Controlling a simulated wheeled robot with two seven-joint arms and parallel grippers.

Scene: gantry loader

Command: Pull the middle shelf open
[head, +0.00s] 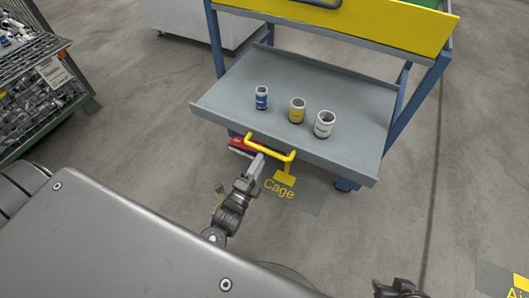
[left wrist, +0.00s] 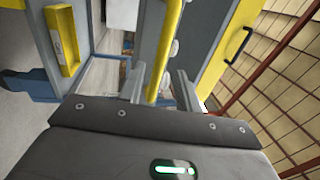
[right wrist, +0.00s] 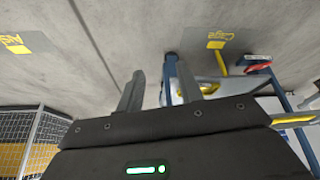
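The grey shelf (head: 225,97) carries three small cans: blue (head: 262,98), yellow (head: 297,110) and white (head: 324,124). It juts towards me from between the blue posts of the cart, below a yellow front. A yellow handle (head: 276,148) is on its front edge. My left gripper (head: 256,167) is at this handle. In the left wrist view, the yellow handle bar (left wrist: 165,50) passes between the two separated fingers of that gripper (left wrist: 160,88), with gaps beside it. My right gripper (right wrist: 160,92) is open and empty; its arm shows at the lower right of the head view.
The yellow upper front (head: 370,28) has a dark handle. A red object (head: 240,147) is below the shelf's front edge. A wire bin of parts (head: 40,95) stands at the left. Floor markings include a "Cage" label (head: 279,188). The floor right of the cart is clear.

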